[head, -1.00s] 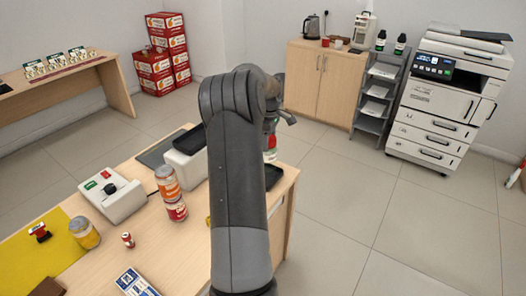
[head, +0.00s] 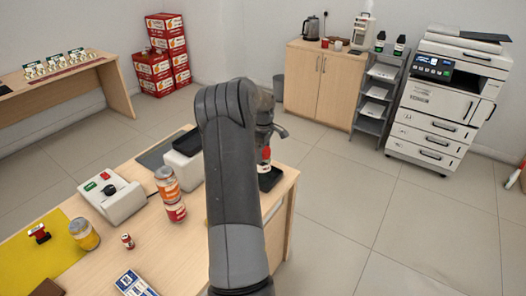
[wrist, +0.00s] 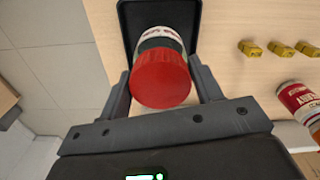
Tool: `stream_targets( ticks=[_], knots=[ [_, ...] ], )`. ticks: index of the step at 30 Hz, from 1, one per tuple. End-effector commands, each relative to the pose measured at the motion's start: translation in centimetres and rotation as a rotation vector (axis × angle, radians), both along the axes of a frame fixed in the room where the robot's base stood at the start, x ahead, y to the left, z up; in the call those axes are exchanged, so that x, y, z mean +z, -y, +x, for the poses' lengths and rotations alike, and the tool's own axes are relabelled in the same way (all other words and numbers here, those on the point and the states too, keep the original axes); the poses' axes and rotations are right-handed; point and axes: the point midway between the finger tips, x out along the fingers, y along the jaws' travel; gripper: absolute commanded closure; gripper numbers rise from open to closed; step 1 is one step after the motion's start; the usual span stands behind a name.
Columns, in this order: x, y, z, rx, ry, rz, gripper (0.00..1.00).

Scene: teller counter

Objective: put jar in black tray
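The jar has a red lid (wrist: 160,78) and a pale, dark-banded body. In the wrist view it stands between the two fingers of my gripper (wrist: 162,88), which is shut on it. The black tray (wrist: 126,22) shows just beyond and under the jar in that view; its near part is hidden by the jar. In the head view the jar (head: 265,155) hangs below my wrist, over or just at the back of the black tray (head: 273,181) at the counter's right end. My arm hides part of the tray, and I cannot tell whether the jar touches it.
A white box (head: 184,168) and a card terminal (head: 110,196) stand on the counter. Several small yellow pieces (wrist: 280,48) lie right of the tray in the wrist view. The counter edge is close by.

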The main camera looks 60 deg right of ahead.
Motion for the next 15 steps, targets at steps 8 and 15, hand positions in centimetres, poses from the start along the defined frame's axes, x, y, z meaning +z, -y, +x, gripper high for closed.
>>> stream_targets(
  ticks=[8,15],
  knots=[
    [0.03,-0.01,0.0,0.0,0.0,0.0,0.24],
    [0.5,-0.01,0.02,0.0,0.0,-0.001,0.24]
  ],
)
